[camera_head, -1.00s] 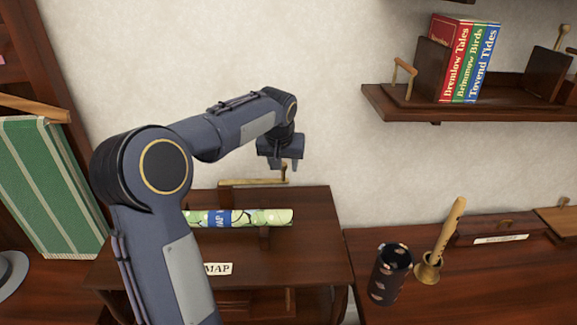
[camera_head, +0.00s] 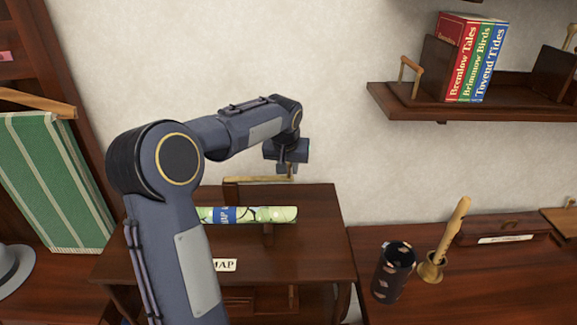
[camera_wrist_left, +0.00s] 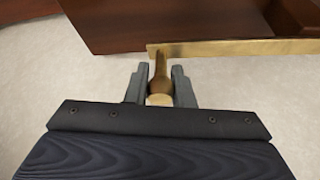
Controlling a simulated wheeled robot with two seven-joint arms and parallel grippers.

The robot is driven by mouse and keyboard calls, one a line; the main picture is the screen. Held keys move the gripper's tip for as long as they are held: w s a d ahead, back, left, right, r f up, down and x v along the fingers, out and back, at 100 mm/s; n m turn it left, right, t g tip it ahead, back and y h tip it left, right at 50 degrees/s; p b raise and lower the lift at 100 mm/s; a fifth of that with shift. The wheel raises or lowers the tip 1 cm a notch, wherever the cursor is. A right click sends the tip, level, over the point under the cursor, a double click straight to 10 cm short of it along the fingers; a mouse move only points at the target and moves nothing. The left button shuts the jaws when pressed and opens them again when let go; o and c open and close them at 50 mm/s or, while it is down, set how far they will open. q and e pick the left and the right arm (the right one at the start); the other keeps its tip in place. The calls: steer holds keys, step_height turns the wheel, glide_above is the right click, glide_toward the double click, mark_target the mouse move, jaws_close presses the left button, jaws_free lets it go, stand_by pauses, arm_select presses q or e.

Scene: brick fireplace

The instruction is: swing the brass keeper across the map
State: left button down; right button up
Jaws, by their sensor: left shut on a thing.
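The brass keeper (camera_head: 258,180) is a thin bar lying along the back of the small wooden stand (camera_head: 315,245), behind the map. Its upright knob is at the bar's right end. The rolled map (camera_head: 268,214), pale green with a blue band, lies across the stand in front of the bar; my arm hides its left end. My left gripper (camera_head: 286,172) is shut on the keeper's knob. In the left wrist view the knob stands between the two fingers (camera_wrist_left: 158,88), with the brass bar (camera_wrist_left: 235,48) running right from it. My right gripper is not in view.
A shelf with books (camera_head: 474,60) hangs above.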

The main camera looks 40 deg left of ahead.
arm_select(q)
steer(key=shift+s+d+m+b, duration=0.35)
steer(key=shift+s+d+m, duration=0.15)
steer(key=shift+s, duration=0.1)
steer(key=s+d+m+h+b, duration=0.1)
steer(key=s+m, duration=0.1)
steer(key=s, duration=0.1)
steer(key=s+d+m+h+b, duration=0.1)
steer(key=s+m, duration=0.2)
steer(key=s+d+m+h+b, duration=0.1)
steer(key=s+m, duration=0.1)
steer(key=s, duration=0.2)
steer(key=shift+s+d+f+m, duration=0.1)
steer(key=shift+m, duration=0.2)
steer(key=s+a+m+h+b, duration=0.1)
steer(key=s+a+m, duration=0.1)
steer(key=s+m, duration=0.2)
steer(key=s+a+m+g+h+b, duration=0.1)
steer(key=s+a+m+b, duration=0.1)
steer(key=s, duration=0.5)
steer(key=shift+s+a+m+h, duration=0.4)
steer(key=shift+a+m, duration=0.35)
steer(key=shift+m, duration=0.25)
steer(key=c, duration=1.3)
jaws_free()
steer(key=shift+s, duration=0.1)
steer(key=shift+o, duration=0.2)
